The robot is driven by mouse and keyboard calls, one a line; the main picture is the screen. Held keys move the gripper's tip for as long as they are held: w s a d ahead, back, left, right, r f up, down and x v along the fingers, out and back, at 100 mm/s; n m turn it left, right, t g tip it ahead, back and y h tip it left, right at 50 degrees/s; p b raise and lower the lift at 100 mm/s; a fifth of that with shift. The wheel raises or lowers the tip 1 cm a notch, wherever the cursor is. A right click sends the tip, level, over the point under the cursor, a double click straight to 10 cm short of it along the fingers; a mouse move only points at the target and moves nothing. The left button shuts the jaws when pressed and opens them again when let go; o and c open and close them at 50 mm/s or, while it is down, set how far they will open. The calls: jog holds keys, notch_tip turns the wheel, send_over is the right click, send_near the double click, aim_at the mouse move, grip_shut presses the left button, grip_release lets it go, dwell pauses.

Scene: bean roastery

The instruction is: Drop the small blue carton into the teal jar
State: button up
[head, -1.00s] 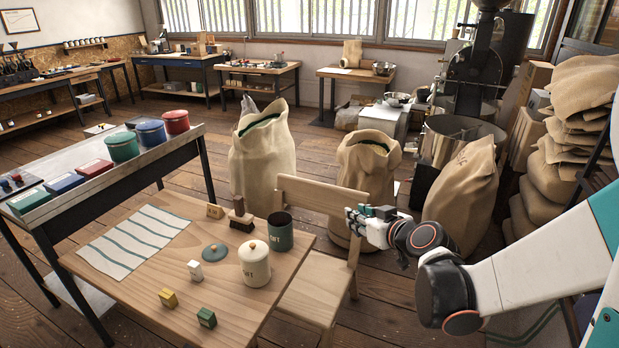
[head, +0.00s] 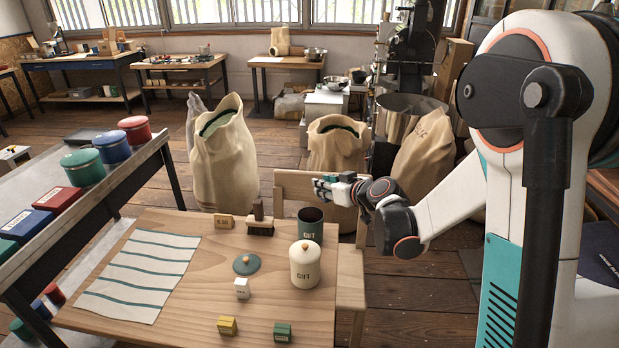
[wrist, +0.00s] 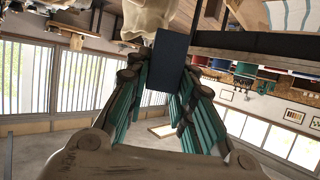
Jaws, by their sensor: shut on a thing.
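The teal jar (head: 311,226) stands upright and open on the wooden table, with dark inside. A teal lid (head: 247,264) with a knob lies on the table to its left. My gripper (head: 326,188) is just above and to the right of the jar's rim in the head view; its height and distance from the rim are hard to tell. In the wrist view my gripper (wrist: 170,95) is shut on the small blue carton (wrist: 171,58), a dark blue block between the teal-padded fingers. The jar cannot be made out in the wrist view.
A lidded cream jar (head: 305,266) stands close in front of the teal jar. White (head: 241,289), yellow (head: 227,326) and green (head: 282,332) cartons, a brush (head: 260,222) and a striped cloth (head: 140,270) share the table. A chair (head: 350,282) is at its right edge.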

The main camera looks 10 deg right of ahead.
jog(key=w+f+n+y, duration=0.1)
jog(key=w+f, duration=0.3)
jog(key=w, duration=0.7)
notch_tip(320, 180, down, 6)
jog(key=b, duration=0.2)
jog(key=shift+s+a+b, duration=0.15)
jog(key=shift+a+b, duration=0.15)
jog(key=shift+a, duration=0.1)
jog(key=o, duration=1)
jog(key=shift+s, duration=0.1)
jog(key=v, duration=1.1)
jog(key=shift+s+d+r, duration=0.2)
jog(key=shift+d+r, duration=0.05)
jog(key=shift+d, duration=0.05)
